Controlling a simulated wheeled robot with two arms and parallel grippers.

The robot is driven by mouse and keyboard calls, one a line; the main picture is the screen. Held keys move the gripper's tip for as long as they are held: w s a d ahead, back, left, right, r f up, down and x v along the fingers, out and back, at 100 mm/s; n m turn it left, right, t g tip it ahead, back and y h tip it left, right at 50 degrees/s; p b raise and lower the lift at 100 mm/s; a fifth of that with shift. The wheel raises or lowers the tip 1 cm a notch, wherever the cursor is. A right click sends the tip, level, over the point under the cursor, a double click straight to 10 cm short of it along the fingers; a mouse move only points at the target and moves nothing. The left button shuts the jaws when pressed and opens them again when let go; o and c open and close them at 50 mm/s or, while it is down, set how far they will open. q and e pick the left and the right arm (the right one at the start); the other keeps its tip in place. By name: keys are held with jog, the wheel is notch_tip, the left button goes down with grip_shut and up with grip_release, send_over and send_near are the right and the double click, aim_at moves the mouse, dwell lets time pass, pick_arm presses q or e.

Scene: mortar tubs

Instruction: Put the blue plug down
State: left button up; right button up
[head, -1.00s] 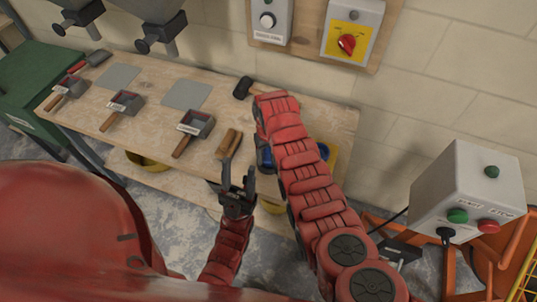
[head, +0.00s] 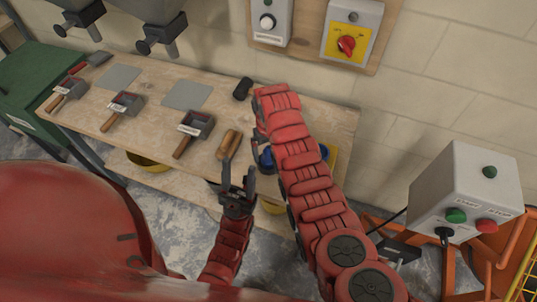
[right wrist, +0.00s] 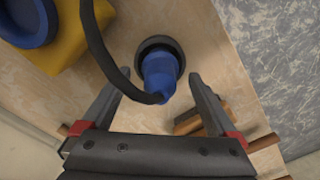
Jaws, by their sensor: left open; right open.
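The blue plug (right wrist: 160,75) stands in or on a dark round ring on the wooden bench, with a black cable curving from it. In the head view only a bit of the plug (head: 265,158) shows beside my right arm. My right gripper (right wrist: 156,90) is open, its fingers on either side of the plug with gaps visible; in the head view it is mostly hidden by my arm. My left gripper (head: 238,182) is open and empty in front of the bench edge.
A yellow block with a round blue part (right wrist: 75,38) stands close to the plug. A wooden brush (head: 229,144), a black-headed tool (head: 243,88) and several labelled scoops lie on the bench (head: 215,122). A grey control box (head: 462,195) stands at right.

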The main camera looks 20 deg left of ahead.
notch_tip(320, 180, up, 3)
jog(key=shift+w+r+b, duration=0.15)
jog(key=shift+b, duration=0.45)
notch_tip(320, 180, up, 6)
jog(key=p, duration=0.3)
jog(key=shift+r+p, duration=0.4)
jog(key=shift+r, duration=0.15)
jog(key=shift+f, duration=0.1)
